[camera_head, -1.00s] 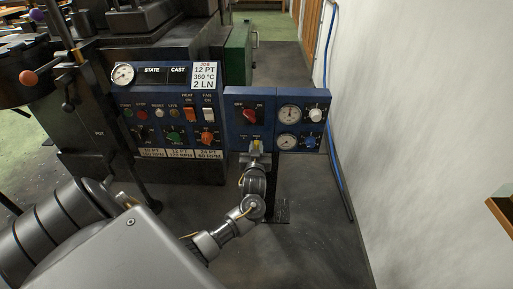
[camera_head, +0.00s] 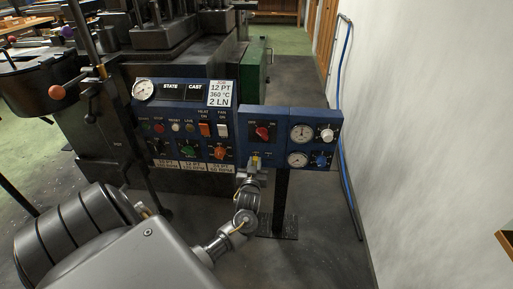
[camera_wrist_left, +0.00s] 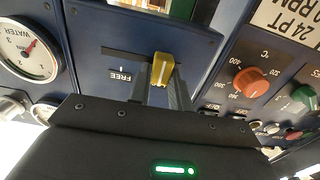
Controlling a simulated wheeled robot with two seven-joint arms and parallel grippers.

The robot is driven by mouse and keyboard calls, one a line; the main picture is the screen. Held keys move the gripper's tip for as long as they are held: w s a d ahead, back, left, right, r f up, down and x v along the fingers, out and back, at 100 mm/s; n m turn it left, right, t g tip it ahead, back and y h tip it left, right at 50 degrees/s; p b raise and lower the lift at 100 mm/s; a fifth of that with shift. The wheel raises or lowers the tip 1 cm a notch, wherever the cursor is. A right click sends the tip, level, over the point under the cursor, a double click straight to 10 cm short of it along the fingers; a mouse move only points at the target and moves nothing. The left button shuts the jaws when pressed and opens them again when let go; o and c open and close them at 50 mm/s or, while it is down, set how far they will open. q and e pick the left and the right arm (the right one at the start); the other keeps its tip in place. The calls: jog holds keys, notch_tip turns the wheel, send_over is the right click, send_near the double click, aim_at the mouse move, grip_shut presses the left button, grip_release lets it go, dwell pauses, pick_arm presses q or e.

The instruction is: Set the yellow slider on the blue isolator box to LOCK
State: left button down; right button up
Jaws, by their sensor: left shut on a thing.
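The blue isolator box (camera_head: 275,117) stands on a post at the middle of the head view, with a red rotary switch (camera_head: 262,132) on its left part. The yellow slider (camera_wrist_left: 162,70) sits in a dark horizontal slot in the wrist view, which shows the panel upside down. The word FREE is readable beside it, toward the slot's left part there; no LOCK label is readable. My left gripper (camera_head: 253,168) reaches up to the box's lower left and is shut on the slider; its fingers also show in the wrist view (camera_wrist_left: 164,93). My right gripper is out of view.
A blue control panel (camera_head: 180,120) with knobs and switches adjoins the box on the left. Gauges (camera_head: 302,132) and white and blue knobs sit on the box's right part. A pale wall with a blue hose (camera_head: 345,150) is at right; floor between is clear.

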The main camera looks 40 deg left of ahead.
pick_arm(q)
jog(key=c, duration=1.3)
grip_release()
jog(key=shift+s+a, duration=0.25)
jog(key=shift+a, duration=0.05)
jog(key=shift+w, duration=0.1)
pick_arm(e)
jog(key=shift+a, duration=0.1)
pick_arm(q)
jog(key=shift+d, duration=0.15)
jog(key=shift+s+d, duration=0.4)
jog(key=p+v, duration=0.1)
jog(key=v, duration=0.8)
jog(key=shift+s+d+p, duration=0.15)
jog(key=shift+s+p, duration=0.15)
jog(key=shift+p, duration=0.05)
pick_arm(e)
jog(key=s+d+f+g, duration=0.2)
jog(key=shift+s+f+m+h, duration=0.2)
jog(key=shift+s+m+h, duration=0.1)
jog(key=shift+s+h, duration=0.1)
